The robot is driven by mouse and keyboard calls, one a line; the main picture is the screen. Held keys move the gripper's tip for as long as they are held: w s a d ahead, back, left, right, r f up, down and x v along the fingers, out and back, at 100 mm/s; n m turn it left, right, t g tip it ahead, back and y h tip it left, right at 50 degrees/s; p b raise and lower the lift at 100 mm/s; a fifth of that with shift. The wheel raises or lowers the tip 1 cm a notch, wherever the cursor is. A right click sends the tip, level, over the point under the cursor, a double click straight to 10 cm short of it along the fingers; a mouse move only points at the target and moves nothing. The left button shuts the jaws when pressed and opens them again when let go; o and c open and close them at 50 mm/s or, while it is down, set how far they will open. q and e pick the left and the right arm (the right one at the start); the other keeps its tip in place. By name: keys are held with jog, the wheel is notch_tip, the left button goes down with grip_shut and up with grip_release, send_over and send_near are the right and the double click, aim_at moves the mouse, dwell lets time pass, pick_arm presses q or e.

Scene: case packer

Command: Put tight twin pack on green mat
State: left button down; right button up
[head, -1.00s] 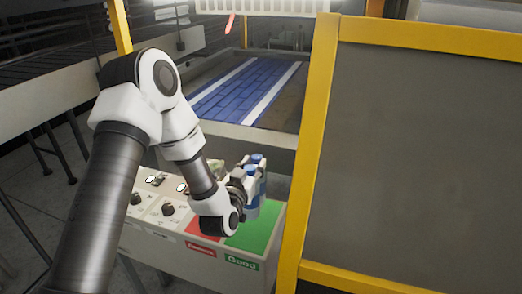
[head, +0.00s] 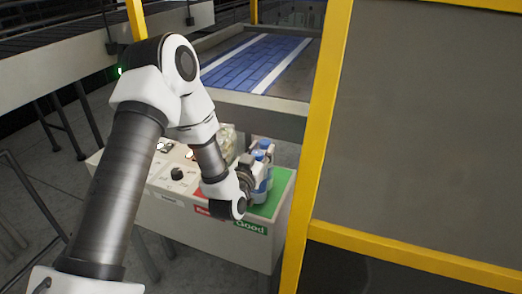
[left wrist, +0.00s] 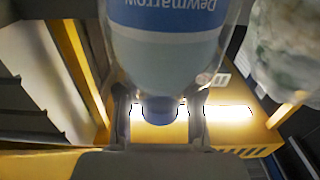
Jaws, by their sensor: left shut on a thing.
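The twin pack (head: 262,178) shows in the head view as blue-capped bottles with a blue label, upright at the green mat (head: 283,187). My left gripper (head: 247,166) is shut on it near the top. I cannot tell whether its base touches the mat. In the left wrist view, a bottle of the pack (left wrist: 165,48) with a blue "Dewmarrow" label fills the top middle, its blue cap between the fingers of my left gripper (left wrist: 158,110). My forearm and gripper hide part of the pack and mat. My right gripper is not in view.
The red mat (head: 201,193) lies left of the green one, partly hidden. A pale, clear-wrapped item (head: 227,137) stands behind my wrist. The control panel (head: 166,183) has knobs. A yellow-framed guard (head: 318,130) rises close on the right. A blue conveyor (head: 245,62) lies behind.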

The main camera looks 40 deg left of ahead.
pick_arm(q)
jog(key=shift+w, duration=0.1)
jog(key=shift+f, duration=0.1)
jog(key=shift+f, duration=0.1)
jog(key=shift+f+b, duration=0.3)
jog(key=shift+b, duration=0.2)
jog(key=c, duration=0.7)
grip_release()
jog(key=shift+r, duration=0.1)
jog(key=shift+s, duration=0.4)
jog(key=v, duration=0.7)
